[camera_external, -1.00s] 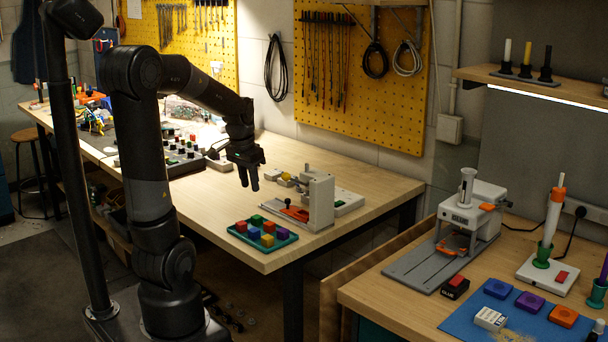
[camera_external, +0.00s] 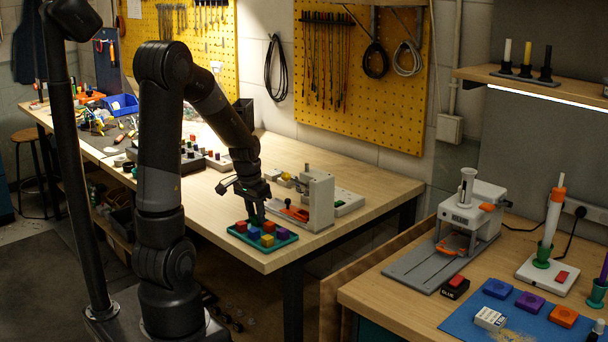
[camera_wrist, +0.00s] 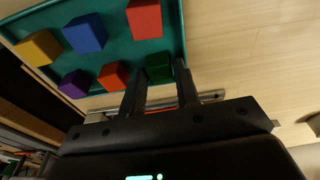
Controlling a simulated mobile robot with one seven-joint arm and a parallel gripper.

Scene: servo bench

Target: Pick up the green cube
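The green cube (camera_wrist: 159,67) sits in a corner of the teal tray (camera_wrist: 118,50) in the wrist view. My gripper (camera_wrist: 160,72) points down at it, with one dark finger on each side of the cube. Narrow gaps seem to show between fingers and cube, so the gripper looks open; contact is hard to judge. In the external view my gripper (camera_external: 257,218) is low over the back of the tray (camera_external: 262,250) and hides most of the green cube.
The tray also holds a yellow cube (camera_wrist: 39,47), a blue cube (camera_wrist: 85,33), a purple cube (camera_wrist: 73,83) and two red cubes (camera_wrist: 144,18), one (camera_wrist: 113,75) close beside the left finger. A white fixture (camera_external: 320,203) stands right behind the tray.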

